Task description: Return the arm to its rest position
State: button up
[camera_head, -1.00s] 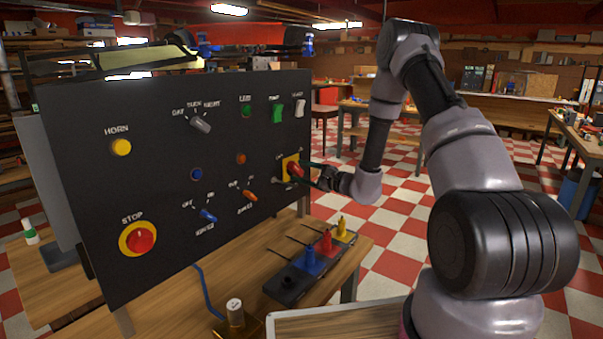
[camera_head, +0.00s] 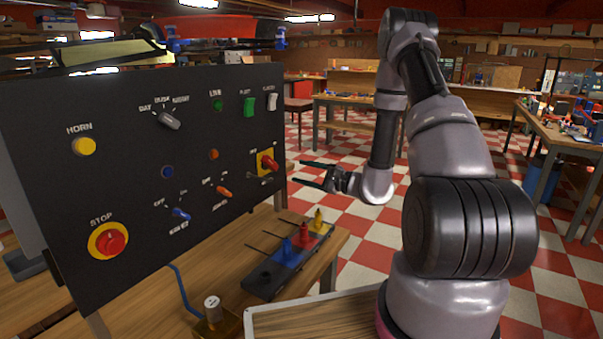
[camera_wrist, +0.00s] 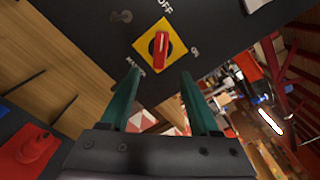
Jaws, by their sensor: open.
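My gripper (camera_head: 318,174) is open and empty in the head view, held out to the right of the black control panel (camera_head: 125,232). Its two dark fingers point left toward a red rotary switch on a yellow plate (camera_head: 266,163), with a gap between them. In the wrist view the two green-tinted fingers (camera_wrist: 160,95) are spread, and the red switch knob (camera_wrist: 159,47) shows beyond the fingertips with nothing between the fingers. My arm rises behind the gripper and bends down to the base at the right.
Below the panel a black tray (camera_head: 262,283) with blue, red and yellow pieces stands on the wooden table (camera_head: 218,259). A brass block with a white-topped knob (camera_head: 212,308) stands nearer.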

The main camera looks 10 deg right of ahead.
jog(key=s+a+r+n+g, duration=0.4)
jog(key=s+r+n+g, duration=0.15)
jog(key=s+r, duration=0.25)
jog(key=s+a+r+n+g, duration=0.5)
jog(key=s+r+g, duration=0.1)
jog(key=s+r, duration=0.25)
jog(key=s+d+r+n+t+h, duration=0.3)
jog(key=s+d+r+t+h, duration=0.3)
jog(key=s+d+r+h, duration=0.4)
jog(key=s+d+r, duration=0.1)
jog(key=s+d, duration=0.1)
jog(key=shift+s+d+r+h, duration=0.2)
jog(key=shift+s+d+h, duration=0.05)
jog(key=shift+d+h, duration=0.15)
